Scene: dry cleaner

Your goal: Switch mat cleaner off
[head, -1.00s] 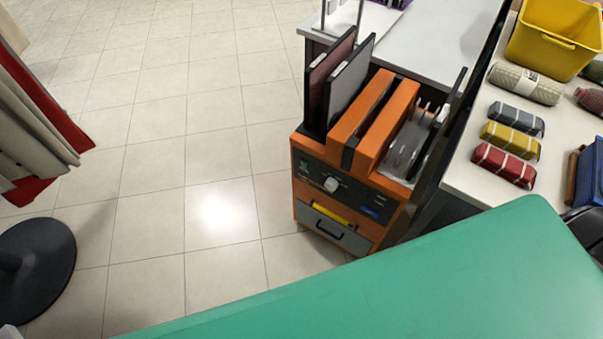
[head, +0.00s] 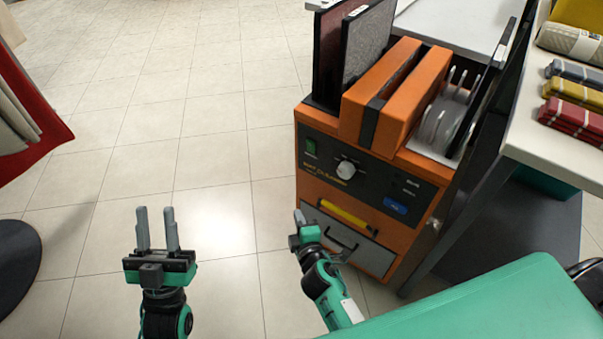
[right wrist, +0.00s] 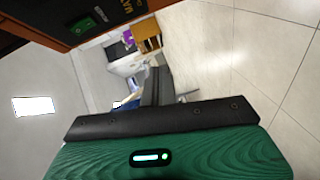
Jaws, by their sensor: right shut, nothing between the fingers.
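The mat cleaner (head: 318,185) is an orange floor machine with mats and orange blocks on top. Its dark front panel (head: 375,177) carries a green switch (head: 311,147) at the upper left and a pale round knob (head: 346,170). The switch also shows at the upper left of the right wrist view (right wrist: 82,26); I cannot tell its position. My right gripper (head: 298,219) is shut and empty, low in front of the machine's left front edge, below the switch. My left gripper (head: 157,228) is open and empty over the floor, further left.
A grey drawer (head: 375,255) with a yellow bar (head: 345,214) lies below the panel. A white table (head: 570,145) with folded cloths is at the right. A green surface (head: 500,305) fills the lower right.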

